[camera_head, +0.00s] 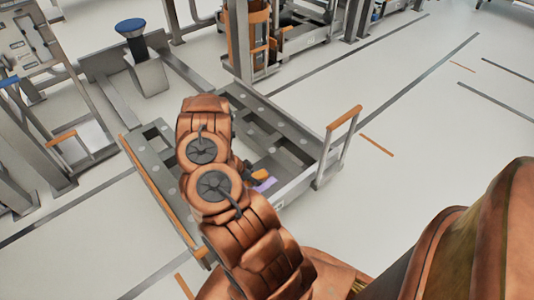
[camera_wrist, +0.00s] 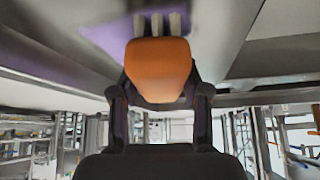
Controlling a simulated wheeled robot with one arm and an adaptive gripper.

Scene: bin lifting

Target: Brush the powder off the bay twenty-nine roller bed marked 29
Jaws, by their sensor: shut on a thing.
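My gripper (camera_wrist: 158,88) is shut on an orange brush (camera_wrist: 158,68), with a dark finger on each side of the brush block. Several pale grey bristle tufts point at a purple powder patch (camera_wrist: 103,38) on a grey surface. The tufts overlap the patch in the picture; I cannot tell whether they touch it. In the head view the orange brush (camera_head: 261,174) and the purple patch (camera_head: 265,185) show just right of my arm, low in the grey roller bed (camera_head: 292,128). My arm hides part of the bed and most of my gripper. No number 29 is readable.
An orange-topped handle rail (camera_head: 344,118) stands at the bed's right end. An orange edge strip (camera_head: 158,196) runs along its left side. A grey pedestal with a blue top (camera_head: 131,27) stands behind. Open floor (camera_head: 430,130) lies to the right.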

